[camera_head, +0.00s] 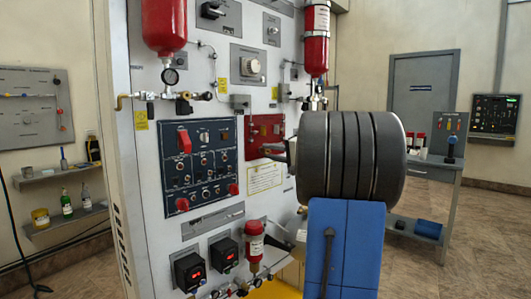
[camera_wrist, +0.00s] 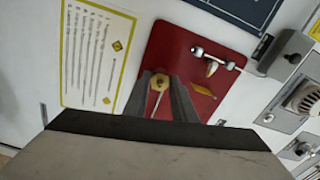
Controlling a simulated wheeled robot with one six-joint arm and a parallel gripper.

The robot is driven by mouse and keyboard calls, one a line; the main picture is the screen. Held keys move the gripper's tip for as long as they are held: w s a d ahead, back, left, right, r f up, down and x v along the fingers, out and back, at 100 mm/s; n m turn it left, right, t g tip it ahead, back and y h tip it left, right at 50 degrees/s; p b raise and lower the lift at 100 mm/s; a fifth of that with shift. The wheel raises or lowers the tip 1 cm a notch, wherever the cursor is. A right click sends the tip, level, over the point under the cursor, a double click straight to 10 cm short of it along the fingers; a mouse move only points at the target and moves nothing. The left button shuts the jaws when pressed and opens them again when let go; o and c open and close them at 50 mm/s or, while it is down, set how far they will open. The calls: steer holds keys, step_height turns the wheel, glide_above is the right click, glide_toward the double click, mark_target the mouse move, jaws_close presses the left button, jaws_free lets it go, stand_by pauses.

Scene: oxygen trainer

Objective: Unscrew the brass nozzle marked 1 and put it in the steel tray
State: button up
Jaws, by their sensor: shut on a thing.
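A brass nozzle (camera_wrist: 159,82) shows between my fingertips in front of a red panel (camera_wrist: 205,50). My gripper (camera_wrist: 161,84) is shut on this nozzle. The mark on the nozzle is too small to read. In the head view my gripper (camera_head: 272,149) reaches the red panel (camera_head: 264,128) from the right, and the nozzle cannot be made out there. I cannot pick out the steel tray in either view.
A metal fitting with a handle (camera_wrist: 214,58) sits on the red panel beside the nozzle. A blue switch panel (camera_head: 201,160) is to the left. My arm hides part of the wall.

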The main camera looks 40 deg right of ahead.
steer(key=shift+f, duration=0.1)
steer(key=shift+n, duration=1.7)
jaws_close()
steer(key=n, duration=0.3)
steer(key=shift+n, duration=0.4)
steer(key=shift+n, duration=0.4)
